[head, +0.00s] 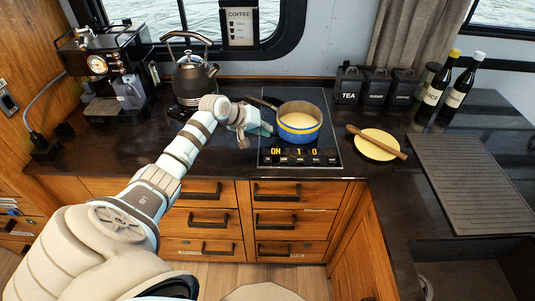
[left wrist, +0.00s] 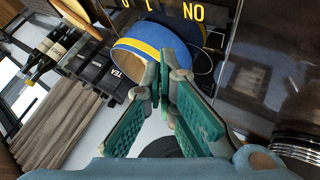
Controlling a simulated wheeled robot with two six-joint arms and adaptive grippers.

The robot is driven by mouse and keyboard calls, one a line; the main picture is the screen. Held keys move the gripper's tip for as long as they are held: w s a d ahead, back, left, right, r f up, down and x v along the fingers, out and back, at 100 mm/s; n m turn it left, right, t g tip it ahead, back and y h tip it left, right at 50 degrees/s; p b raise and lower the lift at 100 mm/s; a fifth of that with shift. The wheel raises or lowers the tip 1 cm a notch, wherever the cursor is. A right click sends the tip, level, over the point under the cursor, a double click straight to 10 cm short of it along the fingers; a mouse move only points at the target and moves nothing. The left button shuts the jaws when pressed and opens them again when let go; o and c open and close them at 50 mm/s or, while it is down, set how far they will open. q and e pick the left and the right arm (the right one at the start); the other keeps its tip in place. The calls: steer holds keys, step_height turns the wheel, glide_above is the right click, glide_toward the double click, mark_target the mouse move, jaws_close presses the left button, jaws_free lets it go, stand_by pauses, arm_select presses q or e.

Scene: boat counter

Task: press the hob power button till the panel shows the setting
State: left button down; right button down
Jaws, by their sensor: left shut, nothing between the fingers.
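The black hob (head: 330,165) is set in the counter, with a row of small dark buttons along its front. Its panel (head: 294,151) glows orange and reads "ON", "1" and "0"; part of it shows upside down in the left wrist view (left wrist: 193,12). A blue pot (head: 299,133) with a yellow band and pale contents stands on the hob. My left gripper (head: 266,129) is just left of the pot, above the hob's left edge. Its teal fingers are shut and empty in the left wrist view (left wrist: 168,62). I cannot tell which button is the power one.
A kettle (head: 194,78) and a coffee machine (head: 105,70) stand to the left. A yellow plate (head: 375,150) with a wooden spoon (head: 368,138) lies right of the hob. Canisters (head: 375,87) and bottles (head: 458,90) stand behind. The counter left of the hob's front is clear.

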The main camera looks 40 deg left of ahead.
arm_select(q)
steer(key=shift+f, duration=0.1)
steer(key=b, duration=0.6)
glide_above(266, 158)
step_height(266, 158, down, 7)
steer(key=shift+a, duration=0.1)
steer(key=shift+f+b, duration=0.45)
steer(key=shift+f, duration=0.45)
stand_by(0.3)
steer(key=shift+f, duration=0.4)
steer(key=shift+f, duration=0.4)
stand_by(0.5)
stand_by(0.3)
steer(key=shift+r+p, duration=0.75)
steer(key=shift+r, duration=0.1)
